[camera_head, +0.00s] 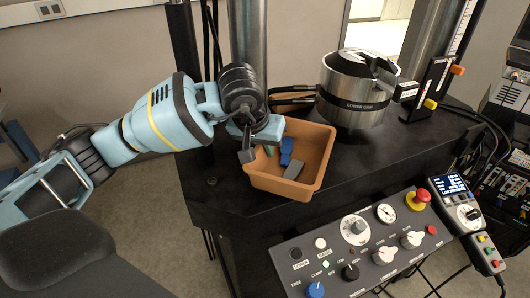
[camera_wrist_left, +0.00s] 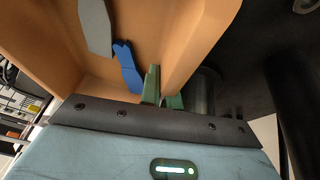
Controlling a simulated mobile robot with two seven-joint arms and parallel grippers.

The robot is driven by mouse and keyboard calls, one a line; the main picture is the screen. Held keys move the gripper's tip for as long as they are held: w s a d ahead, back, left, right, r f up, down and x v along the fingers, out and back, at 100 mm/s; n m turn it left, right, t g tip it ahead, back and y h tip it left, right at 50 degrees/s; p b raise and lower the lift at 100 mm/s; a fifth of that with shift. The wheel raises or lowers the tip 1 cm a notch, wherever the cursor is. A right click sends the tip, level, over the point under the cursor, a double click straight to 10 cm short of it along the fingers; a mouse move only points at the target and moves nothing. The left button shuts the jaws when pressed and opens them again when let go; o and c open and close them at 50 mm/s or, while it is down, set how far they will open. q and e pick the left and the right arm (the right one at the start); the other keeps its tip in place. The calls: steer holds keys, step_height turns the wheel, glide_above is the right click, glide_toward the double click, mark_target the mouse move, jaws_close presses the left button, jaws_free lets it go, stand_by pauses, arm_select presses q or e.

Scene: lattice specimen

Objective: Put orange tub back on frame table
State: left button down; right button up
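The orange tub (camera_head: 279,187) is at the left front part of the black frame table (camera_head: 350,172). I cannot tell whether its base touches the tabletop. A blue piece (camera_head: 286,151) and a grey piece (camera_head: 294,168) lie in it. My left gripper (camera_head: 257,153) is at the tub's left wall. In the left wrist view its green fingers (camera_wrist_left: 161,92) are close together with the tub wall (camera_wrist_left: 201,42) between them, one finger inside the tub. It looks shut on that wall. The fingertips are partly hidden. My right gripper is not in view.
A metal cylinder marked "LOWER GRIP" (camera_head: 353,101) stands behind the tub to the right, with black hoses (camera_head: 293,95) beside it. A control panel (camera_head: 340,258) with knobs and a red button is in front. Some bare tabletop lies right of the tub.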

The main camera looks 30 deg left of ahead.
arm_select(q)
steer(key=shift+f, duration=1)
steer(key=shift+f, duration=0.1)
steer(key=shift+f, duration=0.1)
steer(key=c, duration=1.6)
jaws_free()
steer(key=shift+c, duration=0.2)
steer(key=shift+r, duration=0.5)
steer(key=v, duration=1.1)
steer(key=shift+s, duration=0.2)
steer(key=shift+r, duration=0.15)
